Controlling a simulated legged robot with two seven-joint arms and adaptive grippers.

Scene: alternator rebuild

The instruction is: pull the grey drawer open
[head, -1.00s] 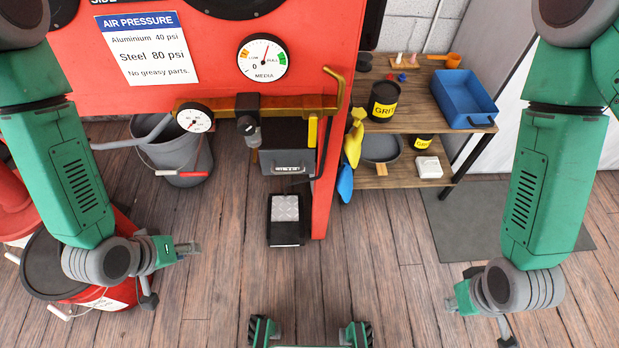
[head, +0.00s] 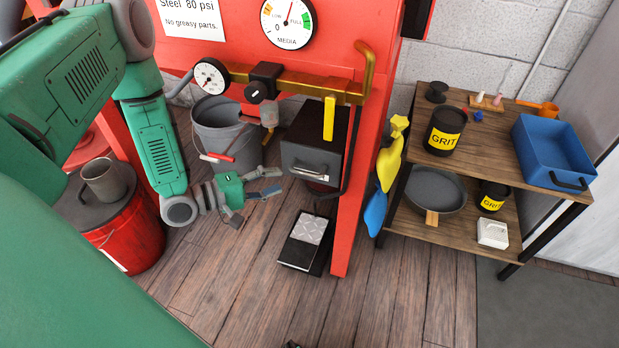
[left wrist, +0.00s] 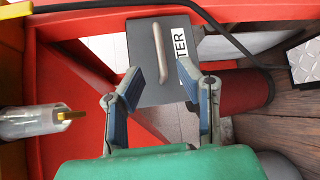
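The grey drawer (head: 303,158) sits in a dark housing under the red cabinet, its front against the housing. A light bar handle (head: 310,171) runs across the front. In the left wrist view the drawer front (left wrist: 140,42) shows the handle (left wrist: 161,52) and part of a label reading "TER". My left gripper (head: 272,182) is just left of the drawer front in the head view. In the left wrist view my left gripper (left wrist: 160,76) is open and empty, its fingertips on either side of the handle's line, with no visible grip on it. My right gripper is out of view.
A grey bucket (head: 222,135) stands behind my left forearm. A black pedal (head: 305,240) with a metal plate lies on the floor below the drawer. A red cabinet leg (head: 350,225) and hanging gloves (head: 388,165) are right of it. A wooden shelf (head: 490,130) stands further right.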

